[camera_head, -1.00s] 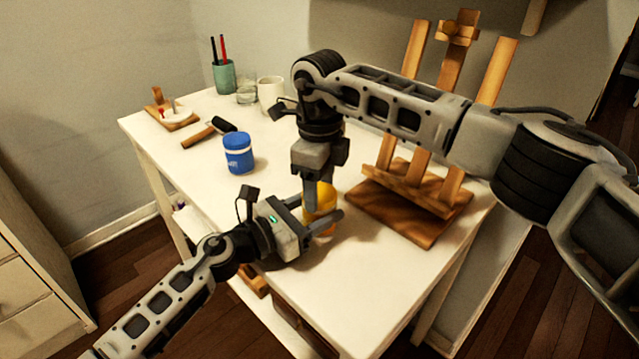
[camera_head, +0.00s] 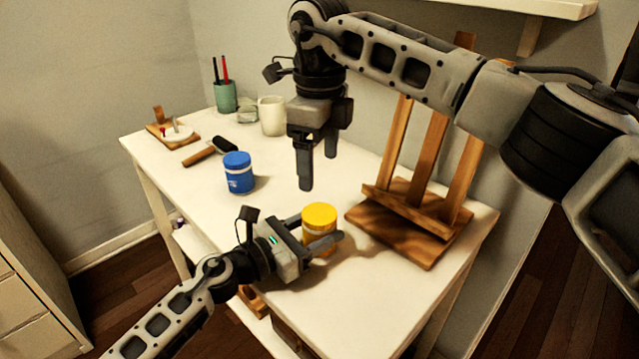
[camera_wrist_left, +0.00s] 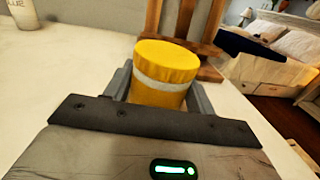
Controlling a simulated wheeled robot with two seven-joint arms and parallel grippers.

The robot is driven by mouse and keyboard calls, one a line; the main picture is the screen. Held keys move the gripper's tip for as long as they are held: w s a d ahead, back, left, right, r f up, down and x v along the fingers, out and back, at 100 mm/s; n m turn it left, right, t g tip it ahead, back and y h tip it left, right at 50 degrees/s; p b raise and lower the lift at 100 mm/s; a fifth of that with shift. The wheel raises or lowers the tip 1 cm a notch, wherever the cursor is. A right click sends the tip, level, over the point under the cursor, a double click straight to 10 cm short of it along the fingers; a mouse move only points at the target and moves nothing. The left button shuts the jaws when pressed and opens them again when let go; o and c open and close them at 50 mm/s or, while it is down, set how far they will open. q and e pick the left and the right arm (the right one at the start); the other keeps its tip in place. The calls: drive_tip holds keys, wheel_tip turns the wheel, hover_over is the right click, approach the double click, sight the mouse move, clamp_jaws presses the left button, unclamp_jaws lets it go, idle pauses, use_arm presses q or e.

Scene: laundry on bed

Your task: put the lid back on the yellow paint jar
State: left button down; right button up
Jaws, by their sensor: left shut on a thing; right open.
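The yellow paint jar (camera_head: 319,217) stands upright on the white table, left of the easel's base. Its yellow lid (camera_wrist_left: 166,58) sits on top in the left wrist view, above a pale band around the jar. My left gripper (camera_head: 322,240) is shut on the yellow jar's body from the side, with a finger on each side of it. My right gripper (camera_head: 317,165) points down above the table, up and behind the jar. It is open and empty, clear of the lid.
A wooden easel (camera_head: 408,215) stands right of the jar. A blue jar (camera_head: 238,173), a roller (camera_head: 209,151), a white cup (camera_head: 272,116), a glass (camera_head: 247,112) and a green brush holder (camera_head: 225,97) stand or lie farther left and back. The table's front right (camera_head: 350,300) is clear.

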wheel_tip(320, 180, up, 2)
drive_tip(key=shift+r, duration=0.2)
use_arm(q)
drive_tip(key=shift+c, duration=2.1)
unclamp_jaws()
drive_tip(key=b+v, duration=0.2)
drive_tip(key=v, duration=1.4)
use_arm(e)
drive_tip(key=shift+f, duration=1)
